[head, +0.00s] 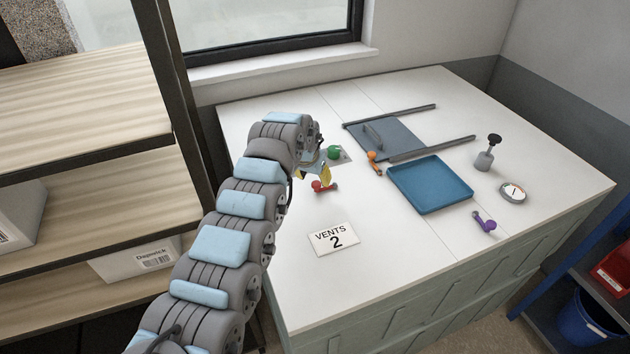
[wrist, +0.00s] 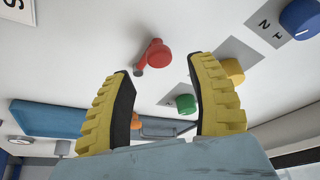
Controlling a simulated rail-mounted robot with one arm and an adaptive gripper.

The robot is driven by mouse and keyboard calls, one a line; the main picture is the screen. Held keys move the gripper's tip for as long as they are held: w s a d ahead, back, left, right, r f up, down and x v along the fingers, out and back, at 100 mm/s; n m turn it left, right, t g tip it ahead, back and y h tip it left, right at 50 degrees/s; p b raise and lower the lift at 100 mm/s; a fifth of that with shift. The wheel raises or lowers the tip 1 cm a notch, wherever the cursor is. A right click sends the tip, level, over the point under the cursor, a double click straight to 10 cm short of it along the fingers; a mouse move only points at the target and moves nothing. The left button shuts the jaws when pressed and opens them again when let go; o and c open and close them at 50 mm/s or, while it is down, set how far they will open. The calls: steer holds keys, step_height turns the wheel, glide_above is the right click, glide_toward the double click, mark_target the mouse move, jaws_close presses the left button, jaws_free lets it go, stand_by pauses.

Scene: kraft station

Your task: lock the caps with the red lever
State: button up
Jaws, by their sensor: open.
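The red lever (head: 322,187) lies on the white worktop in the head view, just below my gripper (head: 324,171). In the wrist view the red lever (wrist: 155,55) shows a round knob and a short arm, between and beyond the fingertips of my gripper (wrist: 160,66). The yellow fingers are spread with nothing between them, apart from the lever as far as I can tell. A green cap (head: 334,153) sits on a grey plate beside the gripper. The wrist view shows the green cap (wrist: 186,103), a yellow cap (wrist: 233,71) and a blue knob (wrist: 301,18) in a row.
A blue tray (head: 430,185), an orange lever (head: 374,158), a grey plate with a handle (head: 388,139) between two rails, a purple lever (head: 485,222), a gauge (head: 513,192) and a black-knobbed device (head: 485,159) stand rightward.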

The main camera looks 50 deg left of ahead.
steer(key=v, duration=0.7)
steer(key=shift+s+r, duration=0.15)
steer(key=shift+r, duration=0.2)
steer(key=shift+d, duration=0.1)
stand_by(0.3)
